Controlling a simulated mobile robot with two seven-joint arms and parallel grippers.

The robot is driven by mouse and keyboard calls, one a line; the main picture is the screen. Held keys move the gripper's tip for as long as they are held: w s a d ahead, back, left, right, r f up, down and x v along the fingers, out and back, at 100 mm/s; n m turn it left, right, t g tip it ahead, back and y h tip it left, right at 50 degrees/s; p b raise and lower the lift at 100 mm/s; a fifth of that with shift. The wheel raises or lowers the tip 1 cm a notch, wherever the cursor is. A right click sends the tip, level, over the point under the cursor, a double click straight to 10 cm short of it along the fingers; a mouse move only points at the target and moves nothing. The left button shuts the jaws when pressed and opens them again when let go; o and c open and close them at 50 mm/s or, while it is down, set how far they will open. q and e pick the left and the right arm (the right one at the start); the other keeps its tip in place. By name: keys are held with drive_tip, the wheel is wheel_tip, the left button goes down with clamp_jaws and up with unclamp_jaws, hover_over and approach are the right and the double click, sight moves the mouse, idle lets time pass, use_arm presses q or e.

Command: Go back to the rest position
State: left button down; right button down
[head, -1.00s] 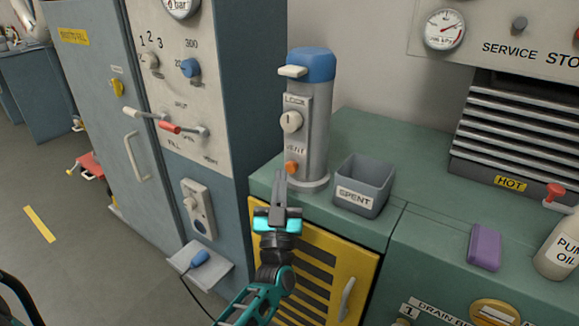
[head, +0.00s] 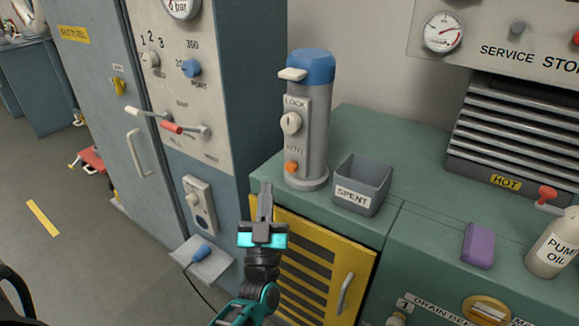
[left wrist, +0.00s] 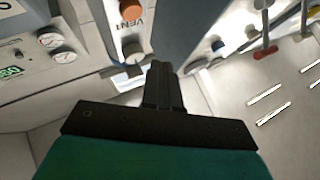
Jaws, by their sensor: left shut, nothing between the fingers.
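My left gripper (head: 265,200) is shut and empty. In the head view it points up in front of the green counter's left front corner, below the grey canister (head: 311,140) with the blue cap. It touches nothing that I can see. In the left wrist view the closed fingers (left wrist: 160,75) show at the middle, with the orange vent button (left wrist: 131,10) of the canister above them. My right gripper is not in view.
A grey SPENT bin (head: 362,186) stands right of the canister. A purple block (head: 479,246) and a pump oil bottle (head: 556,243) are at the right. A yellow louvred door (head: 340,262) is below the counter. A blue-grey cabinet (head: 110,110) with levers stands left. Floor is open at far left.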

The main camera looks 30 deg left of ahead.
use_arm(q)
drive_tip(key=shift+d, duration=0.1)
